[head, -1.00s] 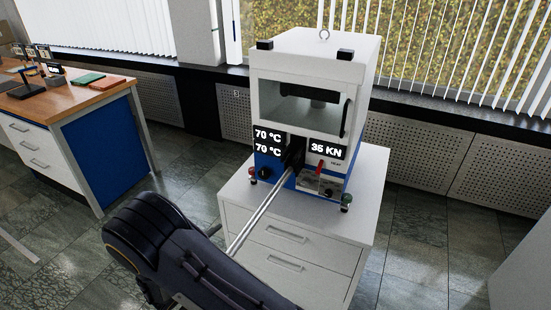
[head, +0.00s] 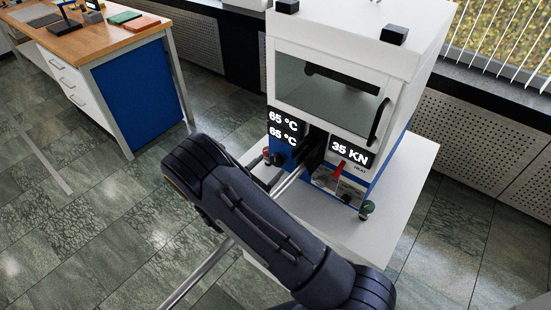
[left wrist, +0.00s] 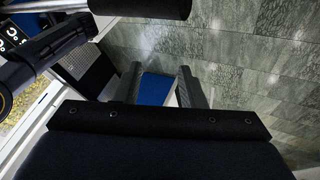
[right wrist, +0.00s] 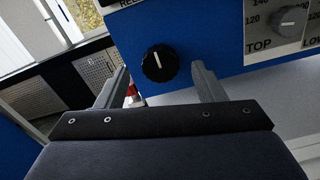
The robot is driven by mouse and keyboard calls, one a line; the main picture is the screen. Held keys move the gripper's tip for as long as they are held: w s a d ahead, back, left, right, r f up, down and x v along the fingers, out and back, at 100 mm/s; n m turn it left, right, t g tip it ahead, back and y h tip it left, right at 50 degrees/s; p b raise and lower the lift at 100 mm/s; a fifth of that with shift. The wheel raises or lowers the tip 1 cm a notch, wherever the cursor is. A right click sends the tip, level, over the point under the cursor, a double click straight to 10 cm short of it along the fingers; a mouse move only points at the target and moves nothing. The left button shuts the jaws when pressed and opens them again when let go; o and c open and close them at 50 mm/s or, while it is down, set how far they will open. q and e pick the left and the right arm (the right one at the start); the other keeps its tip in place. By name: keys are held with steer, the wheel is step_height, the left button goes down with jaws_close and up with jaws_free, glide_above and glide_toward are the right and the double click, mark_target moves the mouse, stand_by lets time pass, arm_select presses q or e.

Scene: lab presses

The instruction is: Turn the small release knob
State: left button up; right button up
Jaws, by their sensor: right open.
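The release knob (right wrist: 160,62) is a round black knob with a white line, on the press's blue front. In the right wrist view the line points nearly straight up. The knob also shows small in the head view (head: 278,158), left of the lever. My right gripper (right wrist: 159,69) is open, its two fingers apart on either side of the knob in the picture; I cannot tell whether they touch it. My left gripper (left wrist: 159,70) is open and empty, facing the floor and a blue panel.
The white press (head: 335,85) stands on a white cabinet (head: 395,215). Its long metal lever (head: 208,262) sticks out in front, partly behind my arm. A top temperature dial (right wrist: 290,22) sits right of the knob. A wooden-topped bench (head: 85,45) stands left, with open floor between.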

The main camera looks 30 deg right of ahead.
mark_target(275, 161)
steer(key=shift+p+x, duration=0.3)
steer(key=shift+x, duration=1.45)
steer(key=shift+c, duration=0.3)
steer(key=c, duration=0.9)
